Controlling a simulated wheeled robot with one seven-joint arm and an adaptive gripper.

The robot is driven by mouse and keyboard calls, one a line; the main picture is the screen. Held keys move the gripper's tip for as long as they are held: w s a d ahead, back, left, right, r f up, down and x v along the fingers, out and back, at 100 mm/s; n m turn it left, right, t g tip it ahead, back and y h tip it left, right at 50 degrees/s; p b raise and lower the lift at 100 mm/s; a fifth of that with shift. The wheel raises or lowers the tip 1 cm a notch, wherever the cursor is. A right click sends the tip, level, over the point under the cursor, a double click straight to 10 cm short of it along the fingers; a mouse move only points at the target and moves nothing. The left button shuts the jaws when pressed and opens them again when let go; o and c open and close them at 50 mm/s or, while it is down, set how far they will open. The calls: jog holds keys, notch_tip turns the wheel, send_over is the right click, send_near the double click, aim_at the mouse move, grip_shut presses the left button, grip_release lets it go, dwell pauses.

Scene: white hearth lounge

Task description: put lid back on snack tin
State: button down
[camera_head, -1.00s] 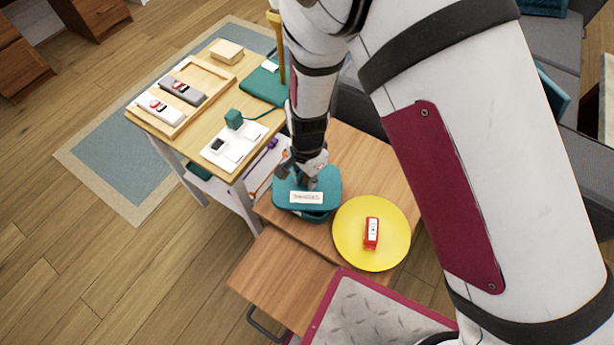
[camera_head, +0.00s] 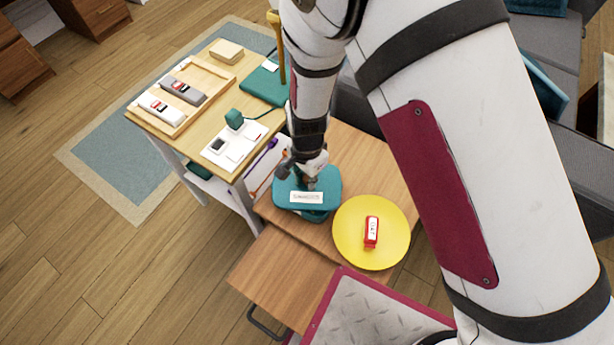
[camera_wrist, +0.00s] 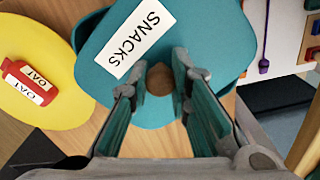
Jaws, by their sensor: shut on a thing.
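The teal lid (camera_head: 323,183) with a white "SNACKS" label lies over the teal snack tin (camera_head: 312,215) on the small wooden table. In the wrist view the lid (camera_wrist: 190,35) fills the top middle, and a second teal rounded edge shows beyond it, so the lid looks turned or offset against the tin. My gripper (camera_wrist: 160,85) is shut on the lid's round brown knob (camera_wrist: 160,79), with one teal-padded finger on each side. In the head view my gripper (camera_head: 309,182) comes down from above onto the lid. The gap between lid and tin is hard to judge.
A yellow plate (camera_head: 350,248) with a red "OAT" packet (camera_head: 371,232) stands right beside the tin. A side table (camera_head: 208,125) at the left holds a wooden tray with remotes and a small green cube (camera_head: 234,118). Bare wooden tabletop (camera_head: 282,270) lies in front.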

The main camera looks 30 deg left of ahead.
jog(key=c, duration=1.4)
grip_release()
jog(key=shift+o, duration=0.5)
jog(key=o, duration=0.4)
jog(key=shift+r, duration=0.15)
jog(key=shift+r+p, duration=2.6)
jog(key=shift+r, duration=0.8)
